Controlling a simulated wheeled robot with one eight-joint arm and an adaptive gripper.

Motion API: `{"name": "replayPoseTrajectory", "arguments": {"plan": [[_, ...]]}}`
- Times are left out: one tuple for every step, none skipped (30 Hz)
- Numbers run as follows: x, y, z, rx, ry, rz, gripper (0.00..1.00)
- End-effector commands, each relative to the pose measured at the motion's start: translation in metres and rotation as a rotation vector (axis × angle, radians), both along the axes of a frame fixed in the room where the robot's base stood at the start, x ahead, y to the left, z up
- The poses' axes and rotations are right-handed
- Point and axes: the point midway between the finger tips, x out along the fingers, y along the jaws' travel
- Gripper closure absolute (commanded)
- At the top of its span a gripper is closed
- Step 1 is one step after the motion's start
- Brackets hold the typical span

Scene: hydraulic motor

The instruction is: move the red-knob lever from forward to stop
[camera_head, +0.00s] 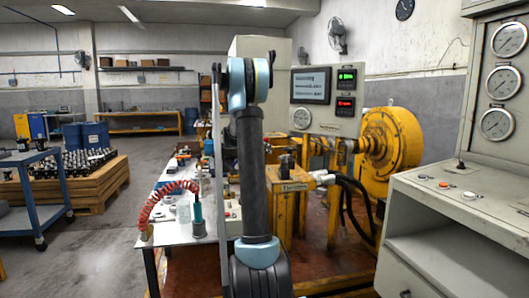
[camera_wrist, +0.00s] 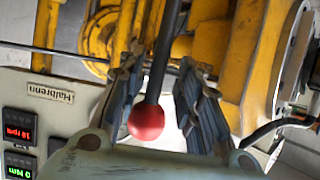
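The red knob (camera_wrist: 146,122) shows in the wrist view at the end of a dark lever rod (camera_wrist: 162,55), which runs up to the top edge of that picture. My gripper (camera_wrist: 160,62) is open, with one finger on each side of the lever. Gaps show between the rod and both fingers, and the knob sits between them nearer the palm. In the head view the knob and my gripper are hidden behind my arm, so the lever's position against any marks cannot be told.
Yellow machinery (camera_wrist: 235,60) stands close beyond the fingers. A display panel (camera_head: 313,84) with green and red readouts is right of my arm. A grey gauge console (camera_head: 455,215) stands at the right, and a white table (camera_head: 180,232) with small parts at the left.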

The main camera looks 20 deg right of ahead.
Motion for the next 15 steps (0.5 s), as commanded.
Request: {"name": "replayPoseTrajectory", "arguments": {"plan": [[-0.001, 0.000, 0.000, 0.001, 0.000, -0.001, 0.68], [-0.001, 0.000, 0.000, 0.001, 0.000, -0.001, 0.68], [-0.002, 0.002, 0.000, 0.001, 0.000, -0.001, 0.68], [-0.002, 0.003, 0.001, 0.001, 0.000, -0.001, 0.68], [-0.003, 0.005, 0.002, 0.001, 0.000, 0.000, 0.68], [-0.004, 0.008, 0.003, 0.001, 0.000, 0.000, 0.68], [-0.006, 0.011, 0.005, 0.001, 0.000, 0.000, 0.68], [-0.008, 0.015, 0.006, 0.001, 0.000, 0.001, 0.68], [-0.010, 0.020, 0.009, 0.001, 0.000, 0.001, 0.68], [-0.013, 0.025, 0.011, 0.001, 0.000, 0.001, 0.68], [-0.015, 0.029, 0.013, 0.000, 0.001, 0.000, 0.68], [-0.018, 0.035, 0.016, 0.001, 0.001, 0.001, 0.68], [-0.020, 0.040, 0.019, 0.001, 0.001, 0.001, 0.68], [-0.023, 0.045, 0.021, 0.000, 0.001, 0.000, 0.68], [-0.026, 0.051, 0.024, 0.001, 0.000, 0.000, 0.68]]}}
